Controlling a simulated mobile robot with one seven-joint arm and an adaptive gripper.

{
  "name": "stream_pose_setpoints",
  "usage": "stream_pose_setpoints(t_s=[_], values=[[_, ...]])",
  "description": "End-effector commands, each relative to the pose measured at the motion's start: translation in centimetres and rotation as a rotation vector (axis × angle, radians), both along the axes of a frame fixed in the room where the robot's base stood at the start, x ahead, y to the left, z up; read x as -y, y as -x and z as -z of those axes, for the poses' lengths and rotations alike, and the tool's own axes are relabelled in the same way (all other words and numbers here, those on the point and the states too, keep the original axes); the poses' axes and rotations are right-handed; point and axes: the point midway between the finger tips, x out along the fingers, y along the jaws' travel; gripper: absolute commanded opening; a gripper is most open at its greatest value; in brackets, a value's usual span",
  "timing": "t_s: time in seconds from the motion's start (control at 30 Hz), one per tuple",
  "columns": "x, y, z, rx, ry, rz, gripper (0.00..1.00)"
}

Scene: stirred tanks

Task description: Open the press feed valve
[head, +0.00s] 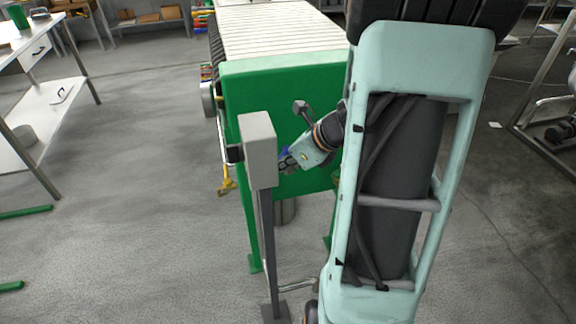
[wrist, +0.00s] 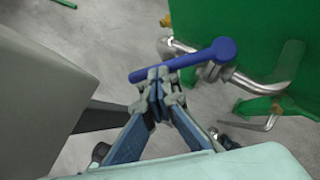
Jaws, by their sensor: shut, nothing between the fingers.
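A valve with a blue lever handle (wrist: 195,59) sits on a bent silver pipe (wrist: 250,82) beside the green machine. The lever runs from its round hub at the right toward the lower left. My gripper (wrist: 158,74) is shut and empty, with its fingertips at the lever's left part. They overlap the lever in the wrist view; I cannot tell whether they touch it. In the head view my gripper (head: 284,163) is in front of the green end panel (head: 290,105), and only a small bit of blue shows near the fingertips.
A grey box (head: 259,150) on a post stands close left of my gripper; it also fills the left of the wrist view (wrist: 40,85). A yellow part (head: 227,184) shows low behind the box. A white bench (head: 45,95) stands far left. Open floor lies between.

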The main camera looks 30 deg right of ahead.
Motion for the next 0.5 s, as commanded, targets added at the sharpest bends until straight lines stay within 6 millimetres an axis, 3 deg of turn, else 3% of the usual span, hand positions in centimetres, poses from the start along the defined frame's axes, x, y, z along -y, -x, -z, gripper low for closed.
stream_pose_setpoints(t_s=[0.5], values=[[-1.9, -2.1, 0.0, -0.001, -0.001, -0.006, 0.00]])
